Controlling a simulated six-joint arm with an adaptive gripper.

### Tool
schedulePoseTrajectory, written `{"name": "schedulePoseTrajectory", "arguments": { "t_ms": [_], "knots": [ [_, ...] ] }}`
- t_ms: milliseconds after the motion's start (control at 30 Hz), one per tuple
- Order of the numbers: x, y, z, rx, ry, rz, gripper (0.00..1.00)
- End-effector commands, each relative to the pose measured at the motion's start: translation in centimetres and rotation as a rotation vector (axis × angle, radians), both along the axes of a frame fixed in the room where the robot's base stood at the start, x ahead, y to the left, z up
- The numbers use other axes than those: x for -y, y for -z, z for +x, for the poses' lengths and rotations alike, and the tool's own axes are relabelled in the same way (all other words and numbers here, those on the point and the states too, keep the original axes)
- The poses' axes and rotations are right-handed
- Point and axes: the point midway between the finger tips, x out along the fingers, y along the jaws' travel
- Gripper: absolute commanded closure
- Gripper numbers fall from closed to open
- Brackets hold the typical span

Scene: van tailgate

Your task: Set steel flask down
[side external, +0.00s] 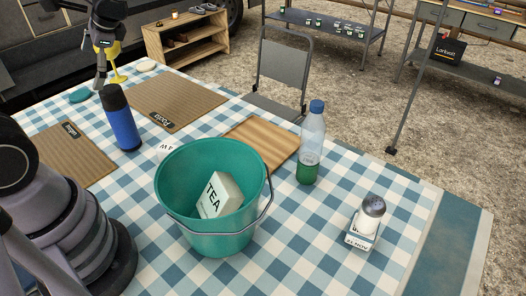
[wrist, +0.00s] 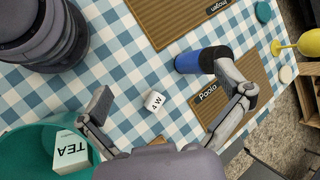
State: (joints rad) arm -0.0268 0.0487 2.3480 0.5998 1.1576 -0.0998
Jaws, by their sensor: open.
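The flask (side external: 122,122), blue with a dark top, stands upright on the checked cloth between two brown mats. In the wrist view the flask (wrist: 194,60) shows beside my right-hand finger, which overlaps its dark top. My gripper (side external: 100,68) is above the table at the far left in the side view, behind the flask's top. In the wrist view my gripper (wrist: 164,86) has its fingers wide apart with nothing held between them. Whether the right finger touches the flask I cannot tell.
A teal bucket (side external: 180,222) holds a TEA box (side external: 218,196). The Paola mat (side external: 165,97), a yellow goblet (side external: 113,52), a striped board (side external: 270,139), a green-bottomed bottle (side external: 312,145) and a shaker (side external: 372,209) are around.

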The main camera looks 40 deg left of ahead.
Motion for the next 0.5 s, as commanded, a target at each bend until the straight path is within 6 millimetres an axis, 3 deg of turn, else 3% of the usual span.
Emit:
{"name": "schedulePoseTrajectory", "arguments": {
  "t_ms": [33,300,500],
  "knots": [
    [1.3,-1.3,-0.8,0.119,-0.024,-0.063,0.0],
    [7.9,-5.8,-3.9,0.642,-0.094,-0.406,0.0],
    [10.3,-7.6,-5.0,0.835,-0.1,-0.541,0.0]
  ]
}}
